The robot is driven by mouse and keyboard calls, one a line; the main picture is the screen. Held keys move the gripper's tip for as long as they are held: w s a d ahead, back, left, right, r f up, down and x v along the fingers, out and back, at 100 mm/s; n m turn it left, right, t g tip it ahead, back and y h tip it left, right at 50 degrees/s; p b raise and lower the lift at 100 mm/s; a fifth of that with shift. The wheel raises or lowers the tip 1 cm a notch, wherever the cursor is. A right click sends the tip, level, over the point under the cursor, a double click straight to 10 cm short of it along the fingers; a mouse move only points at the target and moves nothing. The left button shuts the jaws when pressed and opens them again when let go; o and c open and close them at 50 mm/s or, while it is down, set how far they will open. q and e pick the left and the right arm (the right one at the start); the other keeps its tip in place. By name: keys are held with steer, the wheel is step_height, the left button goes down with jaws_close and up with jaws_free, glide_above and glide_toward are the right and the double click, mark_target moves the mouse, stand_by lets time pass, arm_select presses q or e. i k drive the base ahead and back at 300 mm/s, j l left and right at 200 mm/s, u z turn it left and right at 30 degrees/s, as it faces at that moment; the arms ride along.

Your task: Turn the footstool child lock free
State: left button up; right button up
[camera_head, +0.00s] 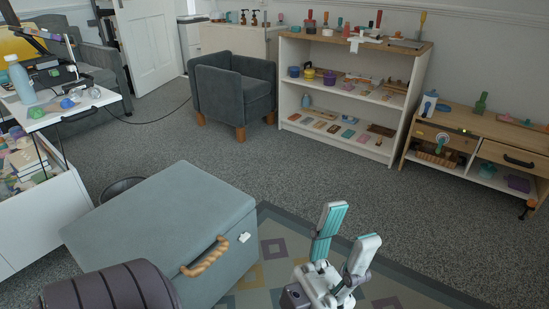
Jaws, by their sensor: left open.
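The footstool (165,215) is a grey-blue box with a closed padded lid, standing at the lower left of the head view. A light brown wavy handle (205,257) is on its front face. A small white piece, which looks like the child lock (244,238), sits at the lid's edge right of the handle; its turn position is too small to tell. My left gripper (350,224) is open and empty, its teal-padded fingers pointing up, to the right of the footstool and apart from the lock. My right gripper is not in view.
A patterned rug (272,246) lies under and beside the footstool. A dark round bin (122,187) stands behind it. A white table (60,108) with clutter is at left. A grey armchair (235,92), a white shelf (345,105) and a wooden cabinet (480,150) stand behind open carpet.

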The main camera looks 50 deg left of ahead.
mark_target(244, 238)
steer(key=i+u, duration=0.35)
steer(key=i+l+u, duration=0.2)
steer(key=i+u, duration=0.2)
steer(key=i+l+u, duration=0.55)
steer(key=u, duration=0.25)
steer(key=i+l+u, duration=0.1)
steer(key=l+u, duration=0.15)
steer(key=u, duration=0.15)
steer(key=i+l+u, duration=0.1)
steer(key=l+u, duration=0.2)
steer(key=u, duration=0.15)
steer(key=l+u, duration=0.7)
steer(key=u, duration=0.2)
steer(key=i+l+u, duration=0.15)
steer(key=i+l, duration=0.15)
steer(key=i, duration=0.1)
